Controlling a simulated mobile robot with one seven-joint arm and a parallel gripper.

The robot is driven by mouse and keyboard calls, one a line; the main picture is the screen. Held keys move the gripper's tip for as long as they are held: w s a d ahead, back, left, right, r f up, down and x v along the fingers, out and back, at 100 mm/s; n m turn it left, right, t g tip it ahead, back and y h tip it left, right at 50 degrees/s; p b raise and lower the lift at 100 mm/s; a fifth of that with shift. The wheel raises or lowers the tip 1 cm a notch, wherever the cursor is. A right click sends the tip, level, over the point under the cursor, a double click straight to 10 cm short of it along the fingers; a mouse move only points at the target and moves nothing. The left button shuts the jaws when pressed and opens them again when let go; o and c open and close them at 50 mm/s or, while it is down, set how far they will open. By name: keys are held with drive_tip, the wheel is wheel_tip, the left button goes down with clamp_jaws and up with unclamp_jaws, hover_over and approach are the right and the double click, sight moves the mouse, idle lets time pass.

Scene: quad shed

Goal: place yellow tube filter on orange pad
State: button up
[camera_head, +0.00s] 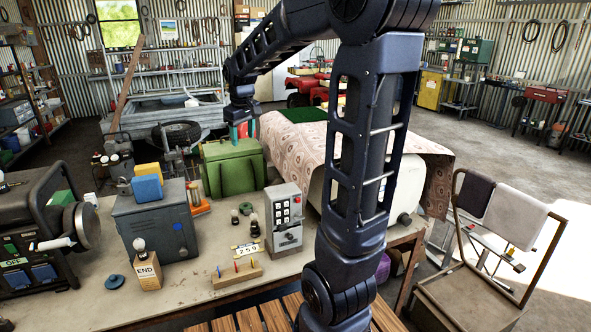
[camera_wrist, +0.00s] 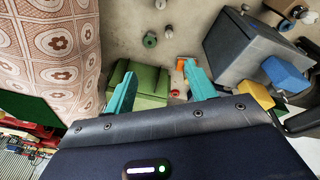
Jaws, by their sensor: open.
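My gripper (camera_head: 242,131) has teal fingers and hangs above the green box (camera_head: 232,168). In the wrist view the gripper (camera_wrist: 159,72) is open, with nothing between its fingertips; the green box (camera_wrist: 151,84) lies below them. A yellow block (camera_head: 149,170), possibly the yellow tube filter, sits on the grey metal box behind a blue block (camera_head: 147,188). It also shows in the wrist view (camera_wrist: 253,94), right of the fingers and apart from them. A small orange item (camera_head: 199,209) lies between the grey and green boxes; I cannot tell whether it is the orange pad.
The grey metal box (camera_head: 157,222) stands left of the green box on the workbench. A keypad box (camera_head: 284,216), an END block with a bulb (camera_head: 148,271) and a wooden peg block (camera_head: 237,275) stand nearer. Some bare benchtop (camera_head: 190,285) shows between them.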

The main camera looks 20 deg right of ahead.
drive_tip(key=s+d+f+m+t, duration=0.1)
drive_tip(key=s+d+m, duration=0.2)
drive_tip(key=s, duration=0.9)
drive_tip(key=s+d+f+m+t, duration=0.1)
drive_tip(key=s+d, duration=0.4)
drive_tip(key=s, duration=0.7)
drive_tip(key=shift+s+f+m, duration=0.4)
drive_tip(key=shift+m, duration=0.5)
